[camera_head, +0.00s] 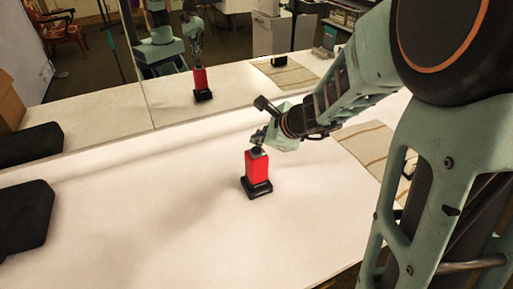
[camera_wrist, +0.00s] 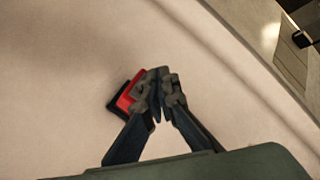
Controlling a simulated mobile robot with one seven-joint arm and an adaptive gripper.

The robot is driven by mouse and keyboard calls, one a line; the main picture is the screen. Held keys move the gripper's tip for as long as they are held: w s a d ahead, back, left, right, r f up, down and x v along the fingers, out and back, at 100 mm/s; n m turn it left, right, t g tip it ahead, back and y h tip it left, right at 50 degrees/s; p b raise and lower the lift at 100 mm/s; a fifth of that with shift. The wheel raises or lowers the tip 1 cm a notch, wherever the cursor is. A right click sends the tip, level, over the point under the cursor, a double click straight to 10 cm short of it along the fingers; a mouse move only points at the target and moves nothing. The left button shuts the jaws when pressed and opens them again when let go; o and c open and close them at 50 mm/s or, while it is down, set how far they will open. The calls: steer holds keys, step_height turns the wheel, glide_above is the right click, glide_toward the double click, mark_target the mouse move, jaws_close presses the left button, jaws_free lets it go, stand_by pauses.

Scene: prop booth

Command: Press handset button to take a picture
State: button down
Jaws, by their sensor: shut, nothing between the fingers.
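The handset (camera_head: 257,168) is a red upright block on a black base, standing on the white table. In the head view my gripper (camera_head: 258,143) is right at the handset's top, pointing down at it. In the wrist view the handset (camera_wrist: 123,101) shows as a red and black edge to the left of my fingertips (camera_wrist: 159,90), partly hidden behind them. The fingers are shut and empty. I cannot tell whether they touch the button, which is hidden beneath the fingertips.
A mirror behind the table reflects the handset and my arm (camera_head: 201,80). A black object (camera_head: 25,215) lies at the table's left. A striped beige cloth (camera_head: 368,148) lies at the right beneath my arm. The table's front middle (camera_head: 170,235) is clear.

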mark_target(258, 150)
steer(key=shift+f, duration=0.1)
steer(key=shift+f+b, duration=0.3)
steer(key=shift+b, duration=0.25)
steer(key=shift+f+b, duration=0.45)
steer(key=shift+b, duration=0.05)
stand_by(0.5)
steer(key=shift+r, duration=0.1)
steer(key=shift+r+p, duration=0.7)
steer(key=shift+r, duration=0.05)
step_height(258, 150, up, 5)
steer(key=p, duration=0.4)
stand_by(0.9)
